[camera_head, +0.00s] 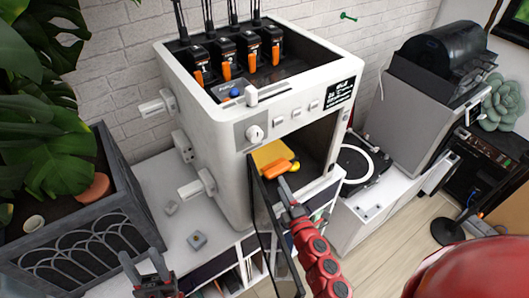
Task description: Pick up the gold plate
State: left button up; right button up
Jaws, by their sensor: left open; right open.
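The gold plate (267,153) lies inside the open chamber of a white printer-like machine (215,145), behind the front opening. An orange object with a yellow end (277,169) sits on or just in front of it and hides part of it. My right gripper (287,190) is open at the front of the chamber, below and a little right of the plate, apart from it and with nothing in its jaws. My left gripper (140,257) is open and empty at the bottom left, in front of the white bench, far from the plate.
The machine's dark glass door (266,225) hangs open beside my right gripper. Small grey blocks (197,240) lie on the white bench (160,204). A planter (75,235) stands at left; a turntable (358,165) at right. Wooden floor shows at lower right.

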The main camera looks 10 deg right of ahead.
aim_at(277, 175)
jog(key=shift+w+a+r, duration=0.1)
jog(key=shift+w+r, duration=0.1)
jog(key=shift+w, duration=0.7)
jog(key=shift+w+a+f, duration=0.1)
jog(key=shift+w+f, duration=0.05)
jog(key=shift+w, duration=0.4)
jog(key=w+p, duration=0.1)
jog(key=w, duration=0.3)
jog(key=shift+w+r+p, duration=0.2)
jog(key=shift+w+p, duration=0.1)
jog(key=shift+p, duration=0.1)
jog(key=shift+w+a, duration=0.1)
jog(key=shift+w, duration=0.3)
grip_shut()
